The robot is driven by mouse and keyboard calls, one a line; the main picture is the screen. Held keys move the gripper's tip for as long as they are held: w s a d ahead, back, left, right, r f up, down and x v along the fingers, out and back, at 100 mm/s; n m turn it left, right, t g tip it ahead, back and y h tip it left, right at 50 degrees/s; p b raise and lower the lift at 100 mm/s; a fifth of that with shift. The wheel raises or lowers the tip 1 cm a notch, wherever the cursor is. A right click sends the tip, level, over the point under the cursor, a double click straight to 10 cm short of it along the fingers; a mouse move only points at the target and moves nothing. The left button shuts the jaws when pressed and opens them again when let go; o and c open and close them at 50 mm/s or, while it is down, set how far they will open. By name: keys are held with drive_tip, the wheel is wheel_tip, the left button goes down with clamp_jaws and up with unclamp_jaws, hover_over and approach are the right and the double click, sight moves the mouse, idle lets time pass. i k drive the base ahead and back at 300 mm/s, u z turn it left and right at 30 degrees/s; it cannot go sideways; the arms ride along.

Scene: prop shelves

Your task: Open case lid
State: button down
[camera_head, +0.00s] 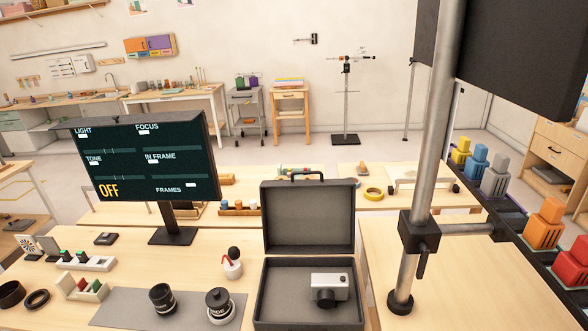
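A dark grey case stands on the wooden table at the lower middle. Its lid (308,217) is open and stands upright at the back of the base, with a black handle on its top edge. The case base (275,295) is open to view, and a silver camera (330,288) with a black lens lies in its right part. The base's front edge is close to the bottom of the picture. My gripper does not show in this view, so its place relative to the lid cannot be told.
A metal pole (433,130) with a black clamp stands right of the case, below a large black panel (520,50). A monitor (145,158) stands left. Two black lenses (162,300) (220,306) lie on a grey mat. Colored blocks (545,222) line the right. Bare table lies right of the case.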

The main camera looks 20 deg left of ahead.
sight(299, 216)
drive_tip(key=u, duration=0.75)
drive_tip(key=i, duration=2.15)
drive_tip(key=z, duration=0.75)
